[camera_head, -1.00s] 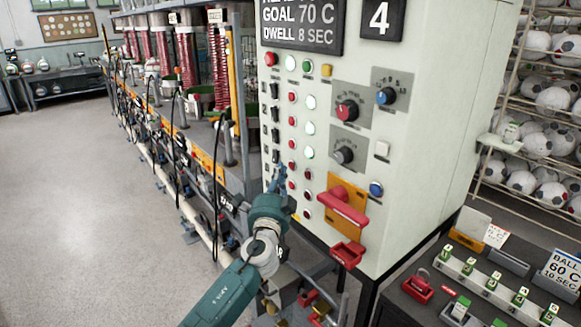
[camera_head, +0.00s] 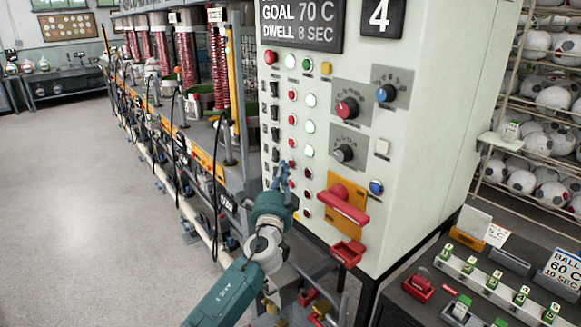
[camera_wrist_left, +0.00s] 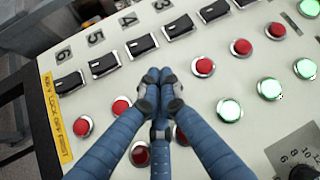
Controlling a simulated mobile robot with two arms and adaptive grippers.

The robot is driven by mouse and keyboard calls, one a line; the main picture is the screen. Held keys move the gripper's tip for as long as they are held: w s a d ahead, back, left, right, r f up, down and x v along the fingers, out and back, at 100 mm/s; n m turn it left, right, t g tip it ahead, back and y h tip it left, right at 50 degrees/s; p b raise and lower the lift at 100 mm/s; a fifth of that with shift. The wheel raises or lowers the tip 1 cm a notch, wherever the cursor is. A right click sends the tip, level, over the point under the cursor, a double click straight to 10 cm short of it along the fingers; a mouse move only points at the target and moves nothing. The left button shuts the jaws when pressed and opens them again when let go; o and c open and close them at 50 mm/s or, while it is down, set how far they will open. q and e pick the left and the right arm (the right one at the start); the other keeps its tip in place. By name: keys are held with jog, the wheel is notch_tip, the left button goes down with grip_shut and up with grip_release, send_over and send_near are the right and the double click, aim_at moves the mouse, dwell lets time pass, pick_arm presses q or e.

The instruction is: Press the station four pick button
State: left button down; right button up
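The pale control panel (camera_head: 420,150) has a column of black switches, a column of red buttons, and a column of larger buttons, some lit green. In the left wrist view the switch marked 4 (camera_wrist_left: 142,45) lies just beyond my fingertips. My left gripper (camera_wrist_left: 158,80) is shut and empty, its blue fingers together over the red-button row. They hide the button in line with switch 4; I cannot tell whether they touch it. A dark red button (camera_wrist_left: 181,135) in the second row is partly covered by a finger. In the head view the left gripper (camera_head: 282,178) is at the panel's lower left. My right gripper is not in view.
Neighbouring red buttons (camera_wrist_left: 204,67) sit close on both sides. A red handle (camera_head: 343,205) on an orange plate juts out to the right. Knobs (camera_head: 347,107) are higher up. A dark table with green-topped pieces (camera_head: 495,280) stands at the lower right.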

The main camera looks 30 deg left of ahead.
pick_arm(q)
jog(key=shift+w+d+r, duration=0.1)
jog(key=shift+w+d, duration=0.05)
jog(key=shift+w, duration=0.15)
dwell(0.7)
jog(key=shift+s, duration=0.1)
jog(key=shift+s+a, duration=0.3)
jog(key=shift+s, duration=0.3)
jog(key=s, duration=0.1)
jog(key=s+a, duration=0.1)
jog(key=s, duration=0.1)
jog(key=s+a, duration=0.1)
jog(key=shift+s+p, duration=0.3)
dwell(0.9)
